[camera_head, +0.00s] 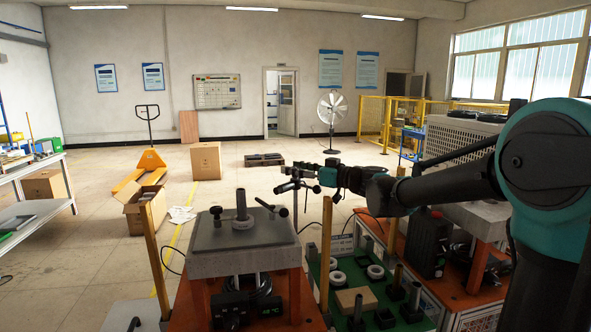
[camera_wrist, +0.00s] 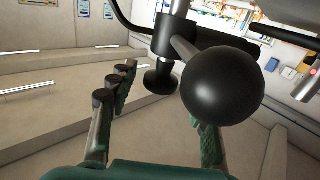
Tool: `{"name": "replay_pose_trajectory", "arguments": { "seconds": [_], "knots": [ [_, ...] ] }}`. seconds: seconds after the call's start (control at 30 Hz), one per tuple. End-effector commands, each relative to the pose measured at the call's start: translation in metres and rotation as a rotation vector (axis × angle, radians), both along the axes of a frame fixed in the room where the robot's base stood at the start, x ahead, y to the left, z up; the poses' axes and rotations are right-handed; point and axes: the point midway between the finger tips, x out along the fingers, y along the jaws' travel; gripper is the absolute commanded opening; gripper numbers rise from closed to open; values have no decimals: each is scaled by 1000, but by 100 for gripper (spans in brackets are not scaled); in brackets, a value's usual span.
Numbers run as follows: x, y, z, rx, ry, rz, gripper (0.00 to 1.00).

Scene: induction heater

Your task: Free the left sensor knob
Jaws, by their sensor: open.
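My gripper (camera_head: 303,170) is stretched out at the right of the heater in the head view, level and pointing left. Its fingers are spread apart and empty in the wrist view (camera_wrist: 158,100). A large black ball (camera_wrist: 222,88) fills the middle of that view and partly hides the right finger. Behind it, a smaller black knob (camera_wrist: 160,78) hangs from a black clamp block (camera_wrist: 177,35), between the finger lines. Contact cannot be told. In the head view, a dark knobbed bar (camera_head: 287,187) shows near my fingertips. Which knob is the left sensor knob is unclear.
The grey heater block (camera_head: 240,258) carries an upright post (camera_head: 241,207) and a black handle (camera_head: 271,207). A green tray (camera_head: 352,278) with rings and a cardboard box (camera_head: 355,299) lies right of it. Brass posts (camera_head: 326,250) stand close by. Open floor lies beyond.

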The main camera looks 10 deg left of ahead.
Motion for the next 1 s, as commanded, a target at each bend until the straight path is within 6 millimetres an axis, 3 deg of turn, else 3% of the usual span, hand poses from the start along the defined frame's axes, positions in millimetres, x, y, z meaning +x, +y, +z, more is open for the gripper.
{"name": "replay_pose_trajectory", "arguments": {
  "seconds": [0.13, 0.5, 1.0],
  "knots": [
    [0, 0, 0, 0, 0, 0, 46],
    [0, -1, 0, 0, 0, 0, 0],
    [2, -1, 0, 0, 0, 139, 0]
  ]
}}
